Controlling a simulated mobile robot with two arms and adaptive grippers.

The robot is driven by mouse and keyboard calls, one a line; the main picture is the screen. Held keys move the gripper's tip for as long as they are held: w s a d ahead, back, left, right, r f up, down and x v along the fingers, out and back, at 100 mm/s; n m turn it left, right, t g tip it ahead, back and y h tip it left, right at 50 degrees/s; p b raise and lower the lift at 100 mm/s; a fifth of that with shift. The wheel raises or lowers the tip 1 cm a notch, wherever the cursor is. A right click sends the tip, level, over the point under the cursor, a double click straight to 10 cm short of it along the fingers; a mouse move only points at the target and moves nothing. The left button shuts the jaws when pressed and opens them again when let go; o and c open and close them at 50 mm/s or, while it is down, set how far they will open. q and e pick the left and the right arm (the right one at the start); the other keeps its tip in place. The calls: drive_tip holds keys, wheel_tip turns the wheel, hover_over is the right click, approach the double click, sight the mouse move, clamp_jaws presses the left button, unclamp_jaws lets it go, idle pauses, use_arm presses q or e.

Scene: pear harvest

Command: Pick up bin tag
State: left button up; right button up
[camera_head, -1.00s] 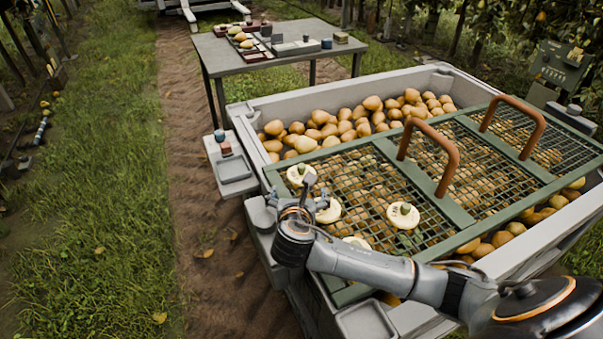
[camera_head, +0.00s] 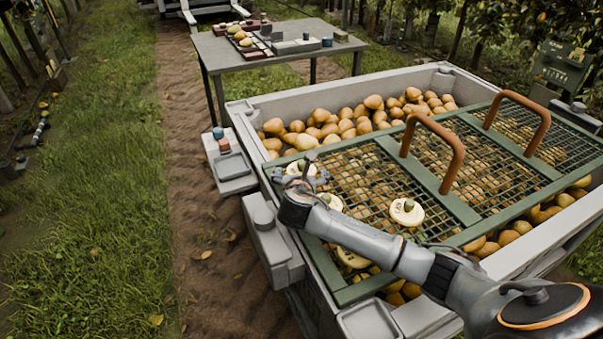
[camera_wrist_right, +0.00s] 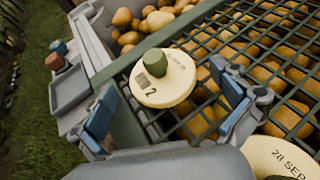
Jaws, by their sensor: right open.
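Round cream bin tags with green knobs lie on the green mesh lid (camera_head: 372,152) of the pear bin. The far-left tag (camera_head: 296,167) is partly hidden behind my right gripper (camera_head: 303,180) in the head view. In the right wrist view this tag (camera_wrist_right: 150,92) shows a dark square and a "2", and lies between the open fingers of my right gripper (camera_wrist_right: 165,90), with no clear contact. A second tag (camera_wrist_right: 272,153), marked "28 SEP", is at the lower right there. Another tag (camera_head: 406,212) lies further right, and one (camera_head: 353,258) nearer. My left gripper is not in view.
Two brown handles (camera_head: 436,122) rise from the lid. Pears (camera_head: 340,122) fill the bin (camera_head: 262,107) under and beyond it. A small side tray (camera_head: 233,167) hangs at the bin's left. A table (camera_head: 228,58) with goods stands behind. Grass lies open on the left.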

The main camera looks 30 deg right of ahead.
drive_tip(key=c, duration=1.2)
